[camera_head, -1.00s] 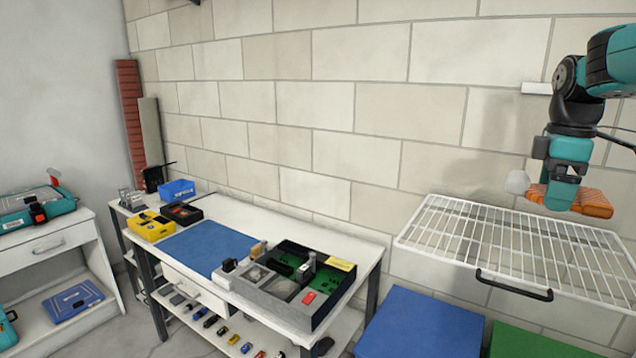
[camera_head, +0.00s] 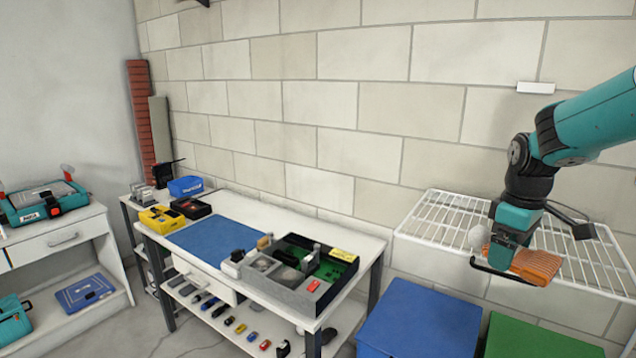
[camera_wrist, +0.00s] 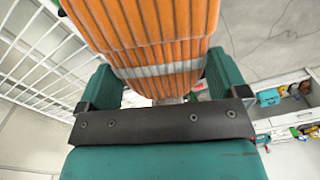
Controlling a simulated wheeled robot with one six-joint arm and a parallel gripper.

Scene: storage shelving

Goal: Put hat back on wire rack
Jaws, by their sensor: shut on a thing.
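The hat (camera_head: 537,265) is orange and ribbed with a grey band, and it also shows in the wrist view (camera_wrist: 150,30). A pale round tip (camera_head: 478,237) shows at its left end in the head view. My gripper (camera_head: 508,250) is shut on the hat, with a teal finger on either side of it in the wrist view. The wire rack (camera_head: 450,215) is a white wire shelf fixed to the wall at the right. My gripper and the hat appear over its front edge in the head view; I cannot tell whether the hat touches it.
A blue box (camera_head: 420,320) and a green box (camera_head: 540,340) stand below the rack. A white workbench (camera_head: 228,213) with trays and tools stands left. The rack's left part is bare.

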